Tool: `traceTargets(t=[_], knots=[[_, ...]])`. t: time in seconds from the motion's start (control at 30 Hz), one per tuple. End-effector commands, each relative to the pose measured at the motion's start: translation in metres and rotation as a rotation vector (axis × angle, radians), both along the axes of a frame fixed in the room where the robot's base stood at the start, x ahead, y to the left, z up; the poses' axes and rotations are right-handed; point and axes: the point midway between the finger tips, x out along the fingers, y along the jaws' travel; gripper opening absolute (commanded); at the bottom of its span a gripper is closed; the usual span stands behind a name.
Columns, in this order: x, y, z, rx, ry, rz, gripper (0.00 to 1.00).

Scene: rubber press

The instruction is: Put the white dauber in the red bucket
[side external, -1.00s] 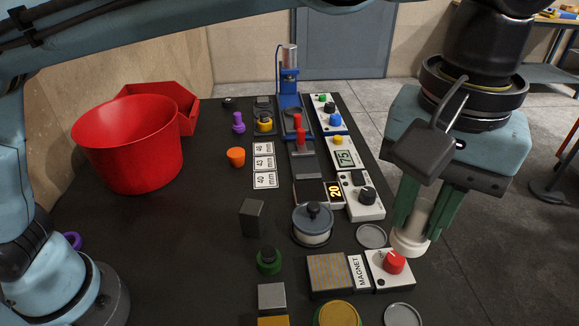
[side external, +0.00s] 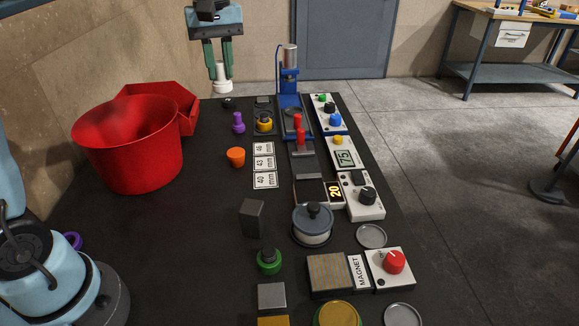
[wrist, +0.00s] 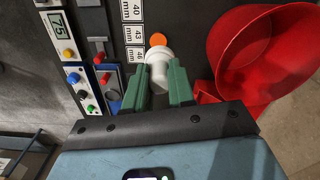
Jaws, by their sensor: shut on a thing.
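The white dauber (side external: 222,78) is held upright between the green fingers of my gripper (side external: 218,62), past the far edge of the table. In the wrist view the white dauber (wrist: 158,62) sits between the two fingertips of my gripper (wrist: 160,85). The red bucket (side external: 127,145) stands on the left side of the table, open at the top. In the side view it is nearer the camera than my gripper and to its left. In the wrist view the red bucket (wrist: 262,50) is to the right of the dauber. The inside floor of the bucket is hidden.
A red bin (side external: 187,108) stands behind the bucket. A purple peg (side external: 238,122), an orange piece (side external: 236,157) and number cards (side external: 264,163) lie right of the bucket. A blue press (side external: 290,85) stands at the far end. The dark tabletop (side external: 180,215) before the bucket is clear.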

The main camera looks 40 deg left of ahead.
Motion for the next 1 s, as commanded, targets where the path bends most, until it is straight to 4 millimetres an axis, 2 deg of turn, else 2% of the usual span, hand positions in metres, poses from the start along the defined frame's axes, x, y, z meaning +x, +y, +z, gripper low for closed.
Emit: traceTargets(t=[0.03,0.2,0.4,0.5,0.7,0.83,1.0], knots=[[-0.008,0.025,0.000,0.000,0.000,0.054,0.00],[-0.040,0.094,-0.001,0.000,0.000,0.199,0.00],[-0.090,0.161,-0.003,0.000,0.000,0.364,0.00],[-0.115,0.186,-0.003,0.000,0.000,0.434,0.00],[-0.153,0.216,-0.005,0.000,0.000,0.534,0.00],[-0.175,0.230,-0.006,0.000,0.000,0.586,0.00],[-0.173,0.229,-0.030,0.000,0.000,0.581,0.00]])
